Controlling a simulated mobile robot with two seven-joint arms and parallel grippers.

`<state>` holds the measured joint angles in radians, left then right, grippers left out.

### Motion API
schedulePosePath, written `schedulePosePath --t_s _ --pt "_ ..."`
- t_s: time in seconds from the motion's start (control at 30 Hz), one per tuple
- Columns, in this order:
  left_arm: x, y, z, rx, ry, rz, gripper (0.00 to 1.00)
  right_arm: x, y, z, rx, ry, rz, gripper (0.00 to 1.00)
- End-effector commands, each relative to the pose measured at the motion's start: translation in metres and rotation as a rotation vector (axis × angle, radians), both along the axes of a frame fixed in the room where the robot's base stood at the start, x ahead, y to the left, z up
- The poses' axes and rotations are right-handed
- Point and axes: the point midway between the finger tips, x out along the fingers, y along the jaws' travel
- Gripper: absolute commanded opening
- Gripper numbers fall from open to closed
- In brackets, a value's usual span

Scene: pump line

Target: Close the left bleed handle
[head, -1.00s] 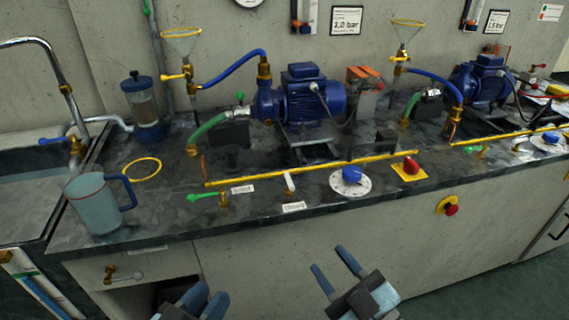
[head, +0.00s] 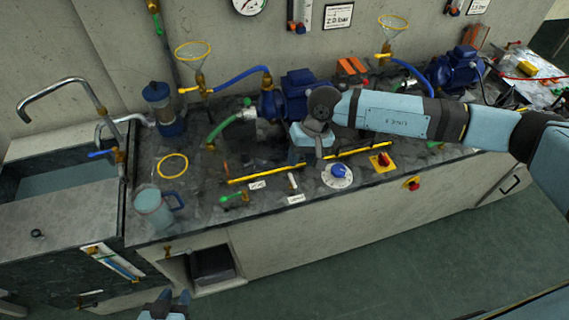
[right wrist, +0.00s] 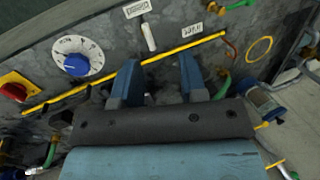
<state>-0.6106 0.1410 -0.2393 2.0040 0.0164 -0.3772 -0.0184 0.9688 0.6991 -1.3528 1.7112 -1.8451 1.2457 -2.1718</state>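The left bleed handle, a green lever (head: 231,197) on a brass valve, is at the bench's front left in the head view, in front of the yellow rail (head: 265,173). It points left. Its green end also shows at the top of the right wrist view (right wrist: 237,4). My right gripper (head: 312,150) is over the bench, behind and to the right of the lever and apart from it. In the right wrist view its two fingers (right wrist: 160,80) are spread with nothing between them. My left gripper (head: 174,298) is low in front of the bench, fingers apart, partly cut off by the frame.
A white lever (head: 293,181), a blue knob (head: 339,171) on a white dial and a red switch (head: 383,160) line the front edge. A jug (head: 153,208) and a yellow ring (head: 172,166) stand left of the green lever. A blue pump (head: 297,92) is behind.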

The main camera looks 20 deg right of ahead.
Motion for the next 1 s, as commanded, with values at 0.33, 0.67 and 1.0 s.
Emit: schedulePosePath --t_s 0.33,0.67,1.0 --pt "-0.003 0.003 0.007 0.010 0.013 0.003 0.36 0.014 -0.018 -0.017 -0.090 -0.048 0.057 0.39" --pt "-0.003 0.003 0.020 0.009 0.013 0.002 0.36 0.014 -0.003 -0.086 -0.087 -0.046 0.054 0.39" --pt "-0.003 0.002 0.024 0.010 0.013 0.003 0.36 0.014 0.004 -0.124 -0.087 -0.048 0.053 0.39"
